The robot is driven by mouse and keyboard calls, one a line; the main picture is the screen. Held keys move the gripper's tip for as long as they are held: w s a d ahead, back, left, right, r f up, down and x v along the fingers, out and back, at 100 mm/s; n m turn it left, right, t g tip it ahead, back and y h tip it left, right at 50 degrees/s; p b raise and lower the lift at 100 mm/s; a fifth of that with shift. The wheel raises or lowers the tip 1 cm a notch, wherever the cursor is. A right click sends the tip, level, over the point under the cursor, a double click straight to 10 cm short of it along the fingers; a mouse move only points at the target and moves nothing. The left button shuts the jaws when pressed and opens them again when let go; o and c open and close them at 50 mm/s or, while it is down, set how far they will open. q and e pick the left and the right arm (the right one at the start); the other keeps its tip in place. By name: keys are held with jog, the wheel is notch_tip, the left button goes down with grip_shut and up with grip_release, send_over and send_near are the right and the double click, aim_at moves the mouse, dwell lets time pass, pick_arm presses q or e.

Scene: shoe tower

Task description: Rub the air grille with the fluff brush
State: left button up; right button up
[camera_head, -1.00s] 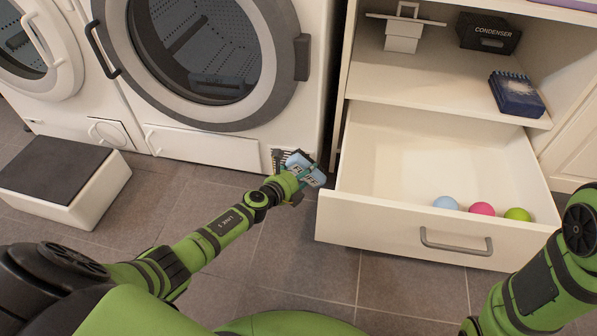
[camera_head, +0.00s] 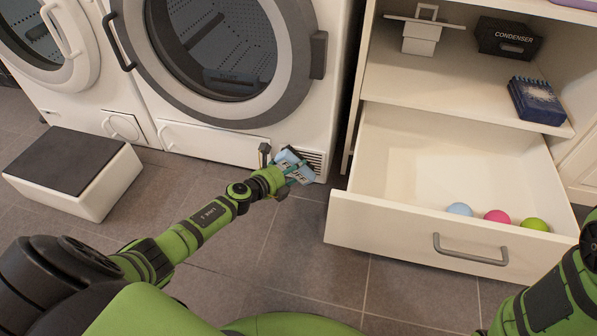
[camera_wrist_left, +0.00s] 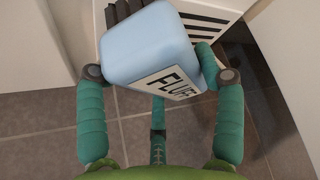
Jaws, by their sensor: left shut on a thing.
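The fluff brush (camera_head: 296,168) is a pale blue block with a white label reading FLUFF and dark bristles. My left gripper (camera_head: 284,174) is shut on it, with a teal finger on each side in the left wrist view (camera_wrist_left: 162,76). The brush (camera_wrist_left: 145,45) is at the low front right of the dryer. The air grille (camera_head: 316,158), white with dark slots, shows just right of the brush. In the left wrist view the grille (camera_wrist_left: 215,28) is behind the brush, partly hidden. The dark bristles face the dryer front; I cannot tell whether they touch the grille. My right gripper is out of view.
The dryer (camera_head: 212,128) has its round door shut. An open drawer (camera_head: 420,236) with several coloured balls juts out on the right. A low step (camera_head: 90,192) with a dark top stands on the left. Tiled floor (camera_head: 310,260) between them is clear.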

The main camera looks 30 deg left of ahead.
pick_arm(q)
jog(key=a, duration=0.2)
jog(key=s+a+b, duration=0.1)
jog(key=a, duration=0.1)
jog(key=shift+a+r, duration=0.1)
jog(key=shift+a, duration=0.3)
jog(key=shift+s, duration=0.5)
jog(key=shift+c, duration=0.5)
jog(key=s, duration=0.2)
jog(key=s+d+p, duration=0.1)
jog(key=s, duration=0.1)
jog(key=shift+s+d, duration=0.1)
jog(key=shift+d, duration=0.1)
jog(key=shift+c, duration=0.8)
jog(key=shift+s+d, duration=0.25)
jog(key=shift+s, duration=0.2)
jog(key=shift+p, duration=0.3)
